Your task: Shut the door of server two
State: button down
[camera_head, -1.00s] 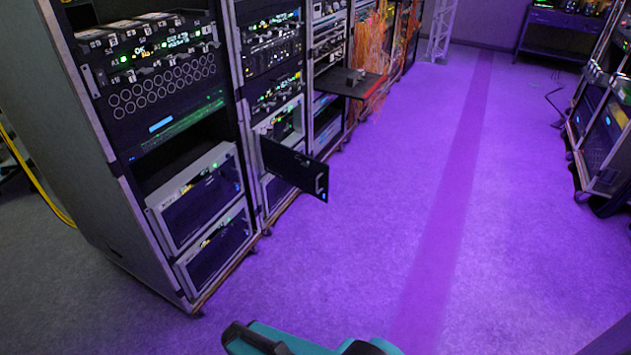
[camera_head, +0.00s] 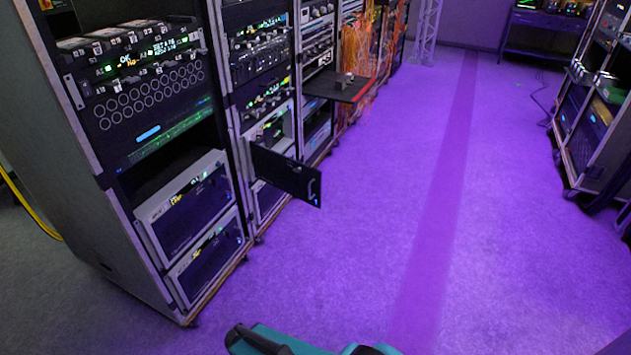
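A dark server door (camera_head: 286,176) stands open on the second rack from the left. It sticks out into the aisle from its server (camera_head: 268,130), with a pale handle (camera_head: 312,188) near its free end. I cannot read a label that says which server is number two. The teal and black part at the bottom edge belongs to my own body. My gripper is not in view, and nothing touches the door.
The nearest rack (camera_head: 110,215) stands at the left with two closed server fronts low down. A pull-out shelf (camera_head: 338,87) juts into the aisle beyond the door. Another rack (camera_head: 590,120) stands at the right. The purple floor (camera_head: 370,230) between is clear.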

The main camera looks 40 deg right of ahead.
aim_at(273, 168)
jog(key=i, duration=0.9)
jog(key=u, duration=0.05)
